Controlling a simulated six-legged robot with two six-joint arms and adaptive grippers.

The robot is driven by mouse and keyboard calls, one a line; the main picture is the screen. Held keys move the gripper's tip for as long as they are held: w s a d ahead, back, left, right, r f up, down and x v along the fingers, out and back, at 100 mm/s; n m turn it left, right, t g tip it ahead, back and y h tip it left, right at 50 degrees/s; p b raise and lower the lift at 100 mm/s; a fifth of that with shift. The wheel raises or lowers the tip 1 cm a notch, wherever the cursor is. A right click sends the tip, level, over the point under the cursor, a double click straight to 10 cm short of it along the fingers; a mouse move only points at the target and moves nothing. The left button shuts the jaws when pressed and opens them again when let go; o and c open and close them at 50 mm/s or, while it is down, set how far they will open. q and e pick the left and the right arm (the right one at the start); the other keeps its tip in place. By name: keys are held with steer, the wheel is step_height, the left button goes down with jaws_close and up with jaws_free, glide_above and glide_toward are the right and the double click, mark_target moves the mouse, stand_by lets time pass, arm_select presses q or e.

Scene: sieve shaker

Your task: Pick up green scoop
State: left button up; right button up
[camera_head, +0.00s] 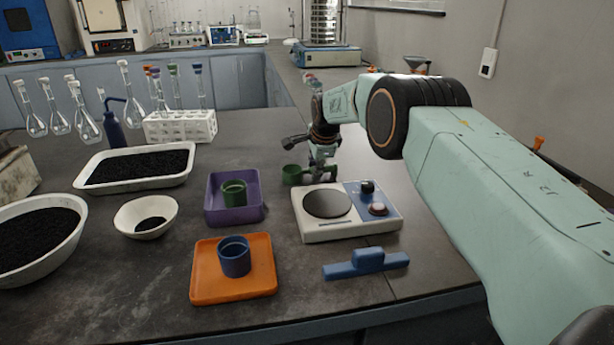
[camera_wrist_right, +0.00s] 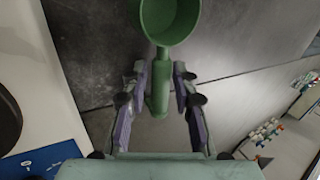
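The right gripper (camera_head: 319,175) is open, one finger on each side of the handle, with a narrow gap visible on at least the right side. In the head view the handle is mostly hidden by the gripper. My left gripper is in neither view.
A blue tool (camera_head: 367,263) lies near the bench edge.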

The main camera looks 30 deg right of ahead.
steer(key=shift+w+d+f, duration=0.25)
steer(key=shift+f, duration=0.2)
steer(key=shift+s+a+r, duration=0.15)
steer(key=shift+r, duration=0.05)
steer(key=c, duration=0.4)
steer(key=shift+f, duration=0.15)
jaws_close()
step_height(320, 180, up, 9)
steer(key=shift+p, duration=1.05)
steer(key=shift+r, duration=0.6)
